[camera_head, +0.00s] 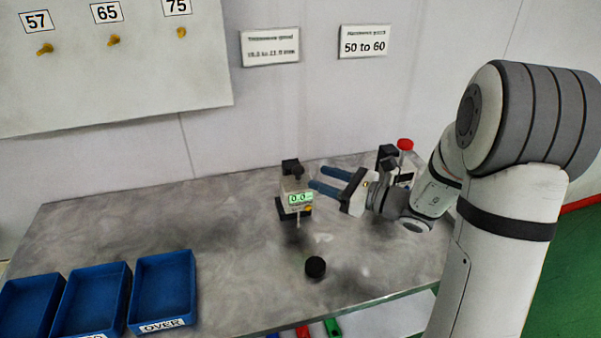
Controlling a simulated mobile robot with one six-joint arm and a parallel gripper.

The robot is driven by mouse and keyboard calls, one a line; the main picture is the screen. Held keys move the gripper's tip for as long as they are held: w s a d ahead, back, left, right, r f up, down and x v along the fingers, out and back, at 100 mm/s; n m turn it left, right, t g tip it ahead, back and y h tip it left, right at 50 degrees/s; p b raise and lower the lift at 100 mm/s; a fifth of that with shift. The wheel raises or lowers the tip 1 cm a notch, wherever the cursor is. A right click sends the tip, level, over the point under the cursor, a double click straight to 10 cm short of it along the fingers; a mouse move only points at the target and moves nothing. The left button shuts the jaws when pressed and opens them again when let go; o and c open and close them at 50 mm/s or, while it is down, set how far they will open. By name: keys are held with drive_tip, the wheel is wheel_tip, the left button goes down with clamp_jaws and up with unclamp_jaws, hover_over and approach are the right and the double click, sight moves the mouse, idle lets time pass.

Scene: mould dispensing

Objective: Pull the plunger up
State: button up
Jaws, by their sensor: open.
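A small gauge (296,198) with a green lit display reading 0.0 stands near the back of the grey table. It has a black part (291,167) on top and a dark base below. I cannot make out the plunger clearly at this size. My gripper (318,178) reaches in from the right with two blue fingers, apart and empty. Its fingertips point left at the gauge's upper right side in the picture. I cannot tell whether they touch it. A black round puck (315,267) lies on the table in front of the gauge.
Blue trays (163,288) stand at the table's front left, one labelled OVER. A second device (387,154) and a red-capped item (405,144) stand behind my arm, partly hidden. A wall with signs (270,47) is behind. The table (120,220) is clear left of the gauge.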

sight(298, 168)
drive_tip(key=p+x, duration=0.1)
drive_tip(key=x, duration=0.6)
drive_tip(key=shift+w+a, duration=0.15)
drive_tip(key=shift+a, duration=0.1)
clamp_jaws()
